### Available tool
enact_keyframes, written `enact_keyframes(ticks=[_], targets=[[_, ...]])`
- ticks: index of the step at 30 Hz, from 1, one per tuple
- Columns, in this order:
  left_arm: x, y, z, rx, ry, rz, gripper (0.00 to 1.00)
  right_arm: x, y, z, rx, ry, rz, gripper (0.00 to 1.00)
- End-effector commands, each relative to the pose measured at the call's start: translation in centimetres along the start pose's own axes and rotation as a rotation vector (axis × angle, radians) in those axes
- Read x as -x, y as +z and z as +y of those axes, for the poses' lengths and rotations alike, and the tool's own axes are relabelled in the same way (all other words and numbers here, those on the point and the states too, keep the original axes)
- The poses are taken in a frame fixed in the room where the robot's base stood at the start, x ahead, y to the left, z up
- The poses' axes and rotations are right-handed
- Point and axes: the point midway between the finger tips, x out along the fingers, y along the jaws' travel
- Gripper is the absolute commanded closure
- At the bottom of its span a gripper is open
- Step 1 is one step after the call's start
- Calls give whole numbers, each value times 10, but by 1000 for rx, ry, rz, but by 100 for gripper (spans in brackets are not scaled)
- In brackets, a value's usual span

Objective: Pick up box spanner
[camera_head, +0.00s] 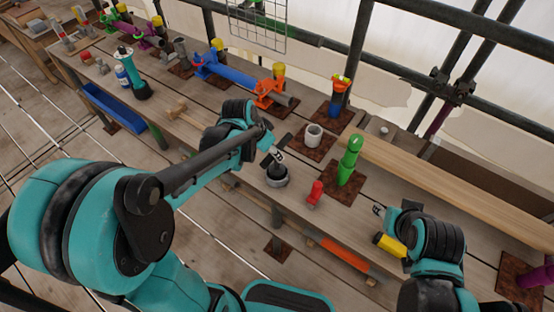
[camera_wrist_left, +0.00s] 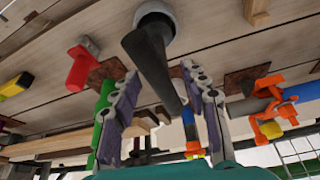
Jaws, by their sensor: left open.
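A dark tapered tool (camera_wrist_left: 150,55) stands upright in a round grey base on the bench; it may be the box spanner, but I cannot tell for sure. In the head view the tool and its base (camera_head: 277,177) are near the bench's front edge. My left gripper (camera_head: 272,153) is just over it. In the left wrist view the open left gripper (camera_wrist_left: 160,95) has its fingers to either side of the tool's near end, and nothing is clamped. My right gripper (camera_head: 380,210) is by the front edge at the right, partly hidden by its own wrist.
A red piece (camera_head: 315,193) and a green post (camera_head: 349,160) stand close to the right of the tool. A white cup (camera_head: 313,135) is behind it. A yellow and black piece (camera_head: 390,243) is by my right gripper. Blue and orange clamped pipes (camera_head: 240,77) lie farther back.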

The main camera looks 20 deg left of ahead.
Motion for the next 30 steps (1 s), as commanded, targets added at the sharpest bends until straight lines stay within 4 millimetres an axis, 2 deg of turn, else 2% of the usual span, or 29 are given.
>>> enact_keyframes(ticks=[1, 7, 13, 16, 21, 23, 26, 27, 30], targets=[[-8, 1, 0, 0, 0, 0, 55, -4, 3, 0, 0, 0, 0, 60], [-28, 1, 1, -1, 0, 0, 55, -11, 8, 0, 0, 0, 0, 60], [-59, 1, 1, 1, 0, 1, 55, -22, 16, 0, 0, 0, 0, 60], [-64, 0, 1, 1, -1, 1, 55, -23, 17, 0, 0, 0, 0, 60], [-63, 0, 1, 2, -1, 1, 55, -22, 16, 0, 0, 0, 0, 60], [-63, 0, 1, 2, -1, 1, 68, -22, 16, 0, 0, 0, 0, 60], [-63, 0, 1, 2, -1, 1, 95, -22, 16, 0, 0, 0, 0, 60], [-63, 0, 1, 2, -1, 1, 100, -22, 16, 0, 0, 0, 0, 60], [-63, 0, 1, 2, 0, 1, 100, -22, 16, 0, 0, 0, 0, 60]])
